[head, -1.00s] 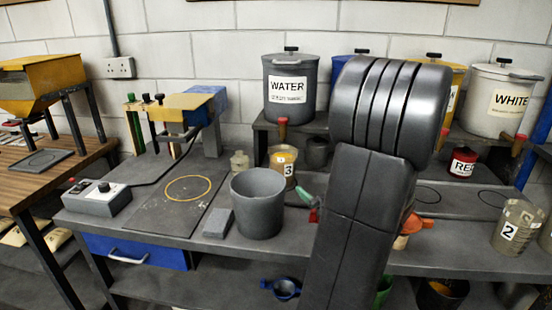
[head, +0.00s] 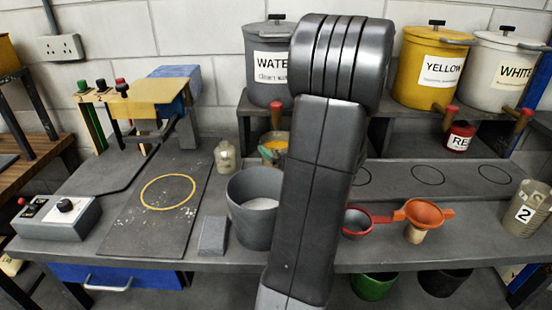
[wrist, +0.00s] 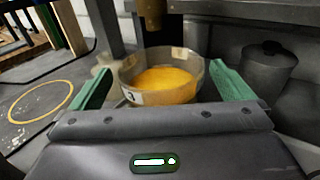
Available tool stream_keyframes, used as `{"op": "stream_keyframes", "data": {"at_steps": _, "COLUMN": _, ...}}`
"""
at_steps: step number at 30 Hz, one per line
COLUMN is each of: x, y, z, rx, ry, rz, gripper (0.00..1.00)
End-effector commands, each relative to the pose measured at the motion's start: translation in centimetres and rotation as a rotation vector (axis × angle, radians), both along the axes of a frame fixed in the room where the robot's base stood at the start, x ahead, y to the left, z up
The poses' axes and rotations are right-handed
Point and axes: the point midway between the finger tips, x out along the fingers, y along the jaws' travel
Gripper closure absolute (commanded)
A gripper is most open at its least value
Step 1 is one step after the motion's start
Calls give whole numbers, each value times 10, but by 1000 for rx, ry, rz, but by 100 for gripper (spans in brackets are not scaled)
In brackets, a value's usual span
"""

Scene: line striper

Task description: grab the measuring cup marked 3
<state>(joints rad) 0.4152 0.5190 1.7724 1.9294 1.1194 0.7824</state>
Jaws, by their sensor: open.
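The measuring cup marked 3 (wrist: 165,97) is a clear cup with yellow contents and a pale label, partly seen, on its left side. It stands upright in the wrist view, below a brown spout. My gripper (wrist: 161,76) is open, with one green finger to the left of the cup and the other to the right. I cannot tell whether either finger touches it. In the head view the cup (head: 271,155) stands behind the grey bucket, partly hidden by my arm.
A grey bucket (head: 244,212) stands in front of the cup. A small bottle (head: 225,156) is left of it. A grey lidded pot (wrist: 267,72) stands to the right in the wrist view. A shelf edge (wrist: 235,11) crosses above. A cup marked 2 (head: 520,209) is far right.

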Motion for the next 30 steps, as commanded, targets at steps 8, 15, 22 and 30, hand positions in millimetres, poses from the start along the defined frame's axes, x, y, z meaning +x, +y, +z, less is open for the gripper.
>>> {"op": "stream_keyframes", "data": {"at_steps": 8, "x": 27, "y": 18, "z": -1, "rx": 0, "ry": 0, "rz": 2, "gripper": 0}}
{"op": "stream_keyframes", "data": {"at_steps": 15, "x": 27, "y": 18, "z": -2, "rx": 0, "ry": 0, "rz": 0, "gripper": 4}}
{"op": "stream_keyframes", "data": {"at_steps": 22, "x": 27, "y": 18, "z": -2, "rx": 0, "ry": 0, "rz": 0, "gripper": 49}}
{"op": "stream_keyframes", "data": {"at_steps": 30, "x": 28, "y": 18, "z": 0, "rx": 1, "ry": -4, "rz": 0, "gripper": 84}}
